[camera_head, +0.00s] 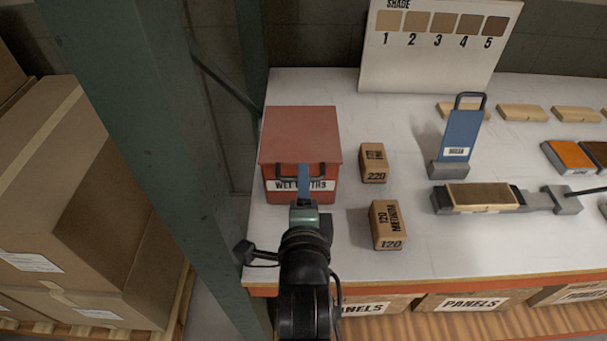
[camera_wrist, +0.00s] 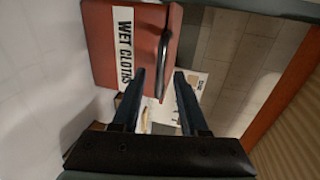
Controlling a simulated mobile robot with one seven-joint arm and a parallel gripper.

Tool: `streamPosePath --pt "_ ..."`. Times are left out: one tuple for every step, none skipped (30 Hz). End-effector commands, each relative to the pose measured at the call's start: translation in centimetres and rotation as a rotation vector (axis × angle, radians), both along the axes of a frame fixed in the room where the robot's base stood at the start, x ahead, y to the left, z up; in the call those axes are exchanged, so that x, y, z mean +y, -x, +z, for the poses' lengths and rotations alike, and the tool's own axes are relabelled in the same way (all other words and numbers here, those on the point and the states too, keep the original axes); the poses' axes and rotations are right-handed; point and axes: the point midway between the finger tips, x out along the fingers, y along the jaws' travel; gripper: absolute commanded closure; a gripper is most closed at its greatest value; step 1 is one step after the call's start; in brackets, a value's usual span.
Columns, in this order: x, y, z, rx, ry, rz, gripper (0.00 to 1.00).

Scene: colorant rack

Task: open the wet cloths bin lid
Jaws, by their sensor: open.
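The red wet cloths bin (camera_head: 330,193) stands at the left end of the white shelf, with its "WET CLOTHS" label partly covered by my gripper. Its red lid (camera_head: 300,135) looks shut, lying flat on top. A dark handle (camera_head: 285,179) runs along the lid's front edge. In the wrist view the bin (camera_wrist: 102,50) appears turned sideways, and the handle (camera_wrist: 163,58) shows at the gap between my fingertips. My gripper (camera_head: 304,170) is in front of the bin at handle height. Its fingers (camera_wrist: 160,74) are open; contact with the handle cannot be told.
A green rack post (camera_head: 140,130) stands close left of the bin. Two sanding blocks, marked 220 (camera_head: 374,163) and 120 (camera_head: 387,225), stand to its right. Shelf behind the bin is clear.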

Motion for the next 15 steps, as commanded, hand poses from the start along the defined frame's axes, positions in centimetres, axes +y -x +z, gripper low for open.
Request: streamPosePath --pt "0.0 -0.6 -0.1 0.0 0.0 0.0 0.56" --pt "0.0 -0.9 -0.1 0.0 0.0 0.0 0.56" --pt "0.0 -1.3 -0.2 0.0 0.0 0.0 0.56" --pt "0.0 -1.4 -0.3 -0.001 0.0 0.0 0.56" --pt "0.0 -1.6 -0.3 -0.001 0.0 0.0 0.56" --pt "0.0 -1.8 -0.4 -0.001 0.0 0.0 0.56" --pt "0.0 -1.9 -0.4 -0.001 0.0 0.0 0.56" --pt "0.0 -2.0 -0.4 -0.001 0.0 0.0 0.56" --pt "0.0 -2.0 -0.4 -0.001 0.0 0.0 0.56" --pt "0.0 -2.1 -0.4 -0.001 0.0 0.0 0.56" --pt "0.0 -2.1 -0.4 -0.001 0.0 0.0 0.56" --pt "0.0 -2.1 -0.4 -0.001 0.0 0.0 0.56" --pt "0.0 -2.1 -0.4 -0.001 0.0 0.0 0.56" --pt "0.0 -2.0 -0.4 -0.001 0.0 0.0 0.56" --pt "0.0 -2.0 -0.4 -0.001 0.0 0.0 0.56"
